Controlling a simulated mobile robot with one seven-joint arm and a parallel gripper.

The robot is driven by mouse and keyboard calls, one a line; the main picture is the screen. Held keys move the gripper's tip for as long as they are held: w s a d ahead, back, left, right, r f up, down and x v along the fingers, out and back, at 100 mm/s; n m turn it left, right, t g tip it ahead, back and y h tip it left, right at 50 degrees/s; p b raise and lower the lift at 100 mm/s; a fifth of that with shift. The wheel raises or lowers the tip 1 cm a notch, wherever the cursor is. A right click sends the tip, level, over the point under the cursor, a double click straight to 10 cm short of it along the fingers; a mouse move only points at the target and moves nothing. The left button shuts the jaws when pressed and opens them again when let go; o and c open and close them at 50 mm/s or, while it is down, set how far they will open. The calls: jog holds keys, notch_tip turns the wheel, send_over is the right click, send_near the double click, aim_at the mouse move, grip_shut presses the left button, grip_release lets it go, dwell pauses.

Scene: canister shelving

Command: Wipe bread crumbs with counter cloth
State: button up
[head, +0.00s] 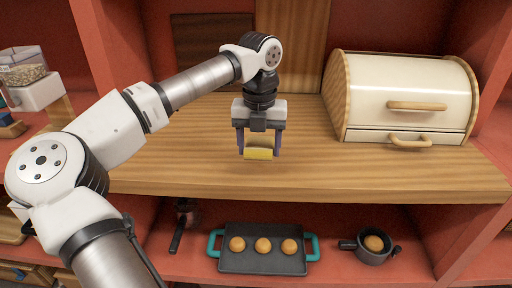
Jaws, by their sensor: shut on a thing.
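My gripper (259,145) hangs pointing down over the wooden shelf. It is shut on a yellow counter cloth (258,154), which looks like a small folded block between the two fingertips. The cloth is at or just above the shelf surface; I cannot tell whether it touches. The wooden counter shelf (320,180) spreads around it. I cannot make out bread crumbs on the wood; any there are too small to see or are hidden by my gripper and arm.
A cream bread box (420,88) with wooden handles stands on the right. Cutting boards (290,40) lean at the back. Below are a dark tray (262,262) with round buns and a small pot (372,258). A grain container (28,75) is at far left. The shelf's front is clear.

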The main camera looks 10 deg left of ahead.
jog(key=shift+r+p, duration=0.6)
jog(key=shift+r, duration=0.55)
